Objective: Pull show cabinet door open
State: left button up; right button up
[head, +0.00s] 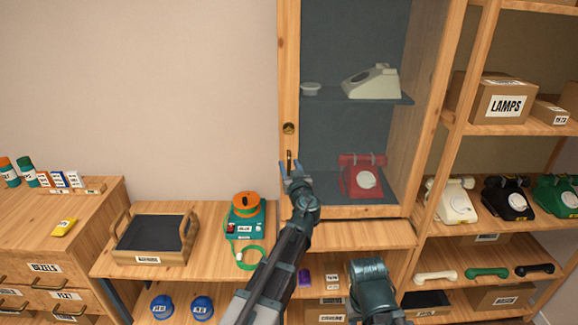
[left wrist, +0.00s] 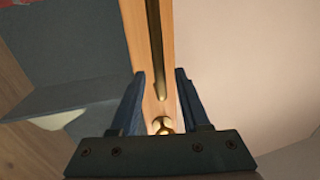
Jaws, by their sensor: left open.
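The show cabinet (head: 430,100) stands at the back with its glass door closed as far as I can tell. The door's wooden left stile (head: 289,60) carries a round brass knob or lock (head: 289,128) and, below it, a vertical brass handle (head: 290,157). My left gripper (head: 291,168) is open at the handle's lower part. In the left wrist view, the handle (left wrist: 154,45) runs down between the two open fingers, with a gap on each side; the round brass piece (left wrist: 162,125) also shows between them. My right gripper's fingers are not visible.
Inside the cabinet are a cream phone (head: 371,82) and a red phone (head: 361,178). Below left, a tray (head: 120,250) and a teal device with an orange top (head: 246,215) stand on the low bench. Open shelves with phones and a LAMPS box (head: 503,103) adjoin on the right.

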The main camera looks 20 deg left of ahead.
pick_arm(q)
jog(key=shift+w+a, duration=0.2)
jog(key=shift+w, duration=0.15)
grip_shut()
dwell(1.3)
